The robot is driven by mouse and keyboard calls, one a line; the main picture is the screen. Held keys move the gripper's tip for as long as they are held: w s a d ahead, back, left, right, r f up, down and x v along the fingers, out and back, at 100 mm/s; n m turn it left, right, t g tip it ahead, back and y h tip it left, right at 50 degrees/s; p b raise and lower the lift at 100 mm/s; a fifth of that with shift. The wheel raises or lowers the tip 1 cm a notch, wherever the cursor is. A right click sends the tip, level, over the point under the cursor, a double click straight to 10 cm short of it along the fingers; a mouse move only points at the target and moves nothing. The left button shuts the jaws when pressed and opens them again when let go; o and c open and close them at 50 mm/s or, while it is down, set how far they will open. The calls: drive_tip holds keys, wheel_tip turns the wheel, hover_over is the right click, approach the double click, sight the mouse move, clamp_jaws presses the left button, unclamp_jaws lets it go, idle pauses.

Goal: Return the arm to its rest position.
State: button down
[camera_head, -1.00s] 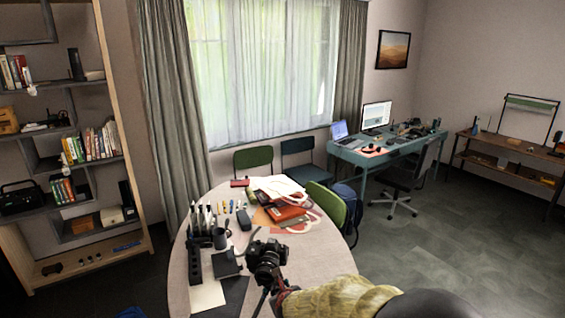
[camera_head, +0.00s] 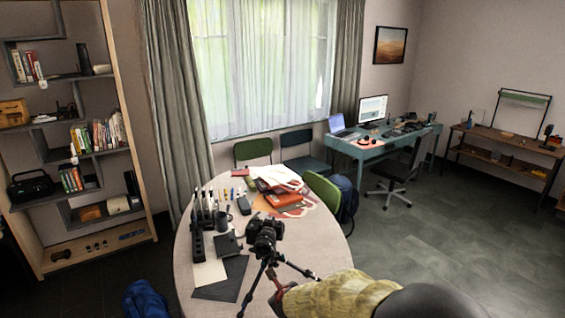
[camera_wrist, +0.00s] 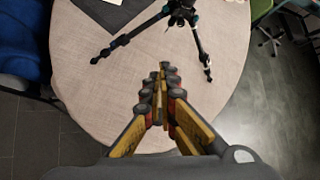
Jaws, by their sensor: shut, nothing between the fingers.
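My gripper (camera_wrist: 163,75) shows in the wrist view with its yellow and dark fingers closed together and nothing between them. It is above the bare front part of the round table (camera_wrist: 95,60). In the head view my gripper and arm come in from the bottom right, with the tip near the front of the table (camera_head: 208,305). A black camera (camera_head: 264,232) on a tripod stands on the table just beyond my gripper. Two spread tripod legs (camera_wrist: 135,36) show ahead of the fingers in the wrist view, apart from them.
The table also holds dark sheets, a black rack (camera_head: 197,240), pens, an orange book (camera_head: 284,199) and papers. Green chairs (camera_head: 253,151) stand behind it. A blue bag (camera_head: 146,300) lies on the floor at left. Floor at right (camera_head: 440,240) is open.

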drive_tip(key=s+n+g+y, duration=0.2)
drive_tip(key=s+n+g, duration=0.3)
drive_tip(key=s+n, duration=1.15)
drive_tip(key=s+d+r+n+t+h+b, duration=0.1)
drive_tip(key=s+d+r+n+h+b, duration=0.2)
drive_tip(key=s+d+r+n, duration=0.8)
drive_tip(key=s+d+r+b, duration=0.1)
drive_tip(key=s+d+r, duration=0.4)
drive_tip(key=s+d, duration=0.2)
drive_tip(key=shift+s+d+r+t+h+b, duration=0.3)
drive_tip(key=shift+d+t+b, duration=0.1)
drive_tip(key=shift+d, duration=0.5)
